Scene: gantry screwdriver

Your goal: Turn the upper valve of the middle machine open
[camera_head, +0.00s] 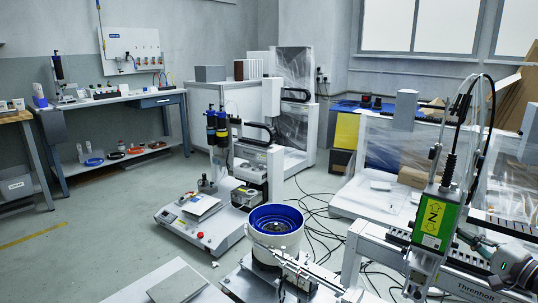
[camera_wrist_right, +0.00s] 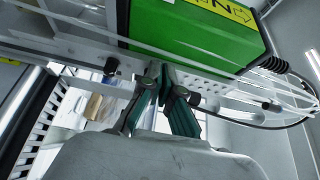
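My right gripper (camera_head: 478,241) is at the right of the head view, just right of a green box with a yellow N label (camera_head: 435,219) on the gantry unit. In the right wrist view my right gripper (camera_wrist_right: 164,72) points at the underside of the same green box (camera_wrist_right: 195,35). Its fingers converge and the tips look together, with nothing visible between them. A small black knob (camera_wrist_right: 111,65) shows to the left of the fingers, apart from them. I cannot identify the upper valve with certainty. My left gripper is not in view.
A blue-lined bowl feeder (camera_head: 276,222) stands left of the gantry. A white machine base with a red button (camera_head: 200,234) is behind it on the left. Black cables (camera_head: 318,212) lie on the floor. A workbench (camera_head: 115,98) stands at the back left, with open floor before it.

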